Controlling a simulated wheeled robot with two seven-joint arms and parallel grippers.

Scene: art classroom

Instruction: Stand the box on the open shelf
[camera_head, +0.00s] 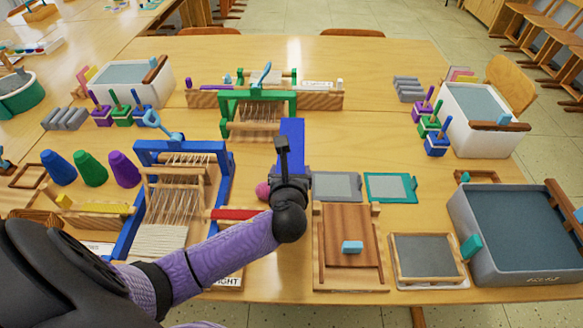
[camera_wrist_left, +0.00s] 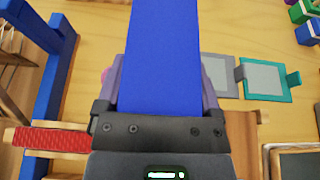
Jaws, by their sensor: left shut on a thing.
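A plain blue box (camera_head: 291,135) is held upright over the middle of the table, with its lower part behind my gripper. My left gripper (camera_head: 289,178) is shut on it. In the left wrist view the blue box (camera_wrist_left: 163,55) fills the space between the two fingers of the left gripper (camera_wrist_left: 160,88) and reaches out past the top edge. I cannot make out an open shelf in either view. My right gripper is not in view.
The table (camera_head: 370,90) is crowded. A blue loom (camera_head: 226,190) stands left of the box and a green loom (camera_head: 232,95) behind it. Grey and green frames (camera_head: 414,196) lie to the right, with a grey-blue tub (camera_head: 475,262) further right. Bare table shows behind the green loom.

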